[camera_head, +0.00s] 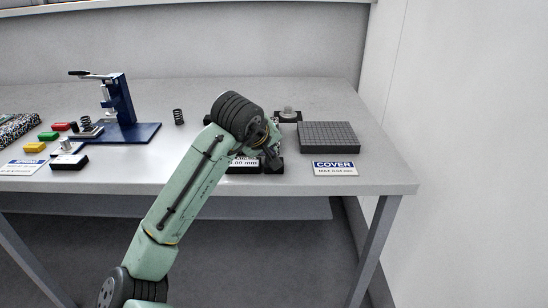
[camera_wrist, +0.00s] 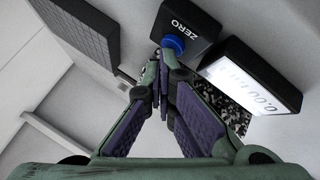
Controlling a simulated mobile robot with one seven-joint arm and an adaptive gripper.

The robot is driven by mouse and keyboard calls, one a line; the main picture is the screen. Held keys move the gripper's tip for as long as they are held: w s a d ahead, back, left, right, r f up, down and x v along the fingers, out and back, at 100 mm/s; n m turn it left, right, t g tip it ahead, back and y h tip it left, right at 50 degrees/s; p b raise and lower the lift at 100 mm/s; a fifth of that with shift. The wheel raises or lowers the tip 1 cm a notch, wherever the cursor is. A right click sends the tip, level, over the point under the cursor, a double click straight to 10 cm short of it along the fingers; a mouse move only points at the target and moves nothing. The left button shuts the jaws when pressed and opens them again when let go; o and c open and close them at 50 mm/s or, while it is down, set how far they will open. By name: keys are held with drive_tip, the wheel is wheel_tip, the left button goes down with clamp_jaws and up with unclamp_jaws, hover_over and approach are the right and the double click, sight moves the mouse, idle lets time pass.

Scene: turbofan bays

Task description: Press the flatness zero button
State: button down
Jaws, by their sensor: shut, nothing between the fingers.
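A black box marked ZERO (camera_wrist: 188,27) with a blue round button (camera_wrist: 173,43) shows at the top of the wrist view. My gripper (camera_wrist: 164,62) is shut and empty, its fingertips right at the button's near edge. I cannot tell whether they touch it. A display unit (camera_wrist: 250,86) with a lit millimetre readout stands beside the box, seen tilted. In the head view my gripper (camera_head: 272,160) points down at the table's right part, over the black box, and hides the button. The readout (camera_head: 243,162) shows partly behind my arm.
A dark gridded plate (camera_head: 328,137) lies to the right, with a COVER label (camera_head: 335,168) in front. A small dome-topped part (camera_head: 289,112) stands behind. A blue press (camera_head: 125,120), a spring (camera_head: 178,117) and coloured blocks (camera_head: 47,136) are left. A wall bounds the right.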

drive_tip(key=shift+r, duration=0.1)
drive_tip(key=shift+r+p, duration=0.8)
drive_tip(key=shift+p, duration=0.05)
wheel_tip(320, 180, up, 5)
drive_tip(key=p, duration=0.4)
idle(0.6)
